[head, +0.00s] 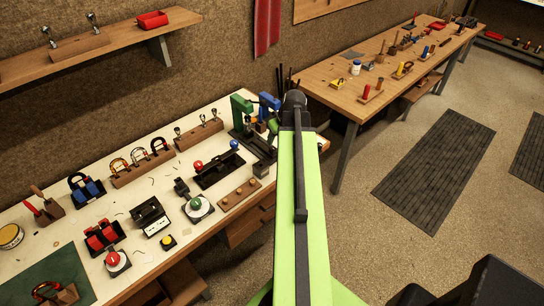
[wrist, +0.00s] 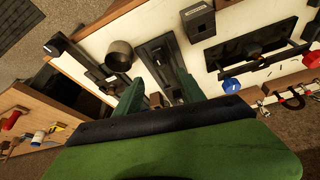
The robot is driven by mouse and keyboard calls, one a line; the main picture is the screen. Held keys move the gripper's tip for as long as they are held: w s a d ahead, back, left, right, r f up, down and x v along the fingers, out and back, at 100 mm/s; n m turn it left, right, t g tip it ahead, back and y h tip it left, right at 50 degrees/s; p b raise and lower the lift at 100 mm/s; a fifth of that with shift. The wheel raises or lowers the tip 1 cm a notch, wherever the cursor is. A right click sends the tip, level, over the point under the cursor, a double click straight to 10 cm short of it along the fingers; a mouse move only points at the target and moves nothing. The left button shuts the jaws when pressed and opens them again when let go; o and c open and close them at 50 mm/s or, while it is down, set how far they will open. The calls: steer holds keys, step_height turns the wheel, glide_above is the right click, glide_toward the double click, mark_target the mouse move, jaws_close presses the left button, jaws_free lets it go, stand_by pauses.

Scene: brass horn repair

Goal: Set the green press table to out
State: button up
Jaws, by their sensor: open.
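The green press (head: 240,106) stands at the far right end of the white bench, left of the blue press (head: 268,104). In the head view my arm hides much of the area beside it. In the wrist view my gripper (wrist: 160,92) is open, with two green fingers apart and nothing seen held. A long dark plate (wrist: 158,52) lies beyond and between the fingers; it looks like the base of the green press. A second dark plate (wrist: 72,52) lies left of it, with a round dark cup (wrist: 119,55) in front. I cannot tell the position of the green press's table.
A dark rail stand with red and blue knobs (head: 220,167) is left of the presses, and a small dark block (head: 261,169) is in front. The white bench (head: 75,222) holds several tools. A wooden bench (head: 330,85) stands right.

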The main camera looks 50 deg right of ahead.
mark_target(272, 148)
steer(key=b+x, duration=0.6)
steer(key=x, duration=0.2)
steer(key=shift+w+f, duration=0.1)
steer(key=shift+f, duration=0.2)
steer(key=shift+r, duration=0.1)
jaws_close()
stand_by(0.7)
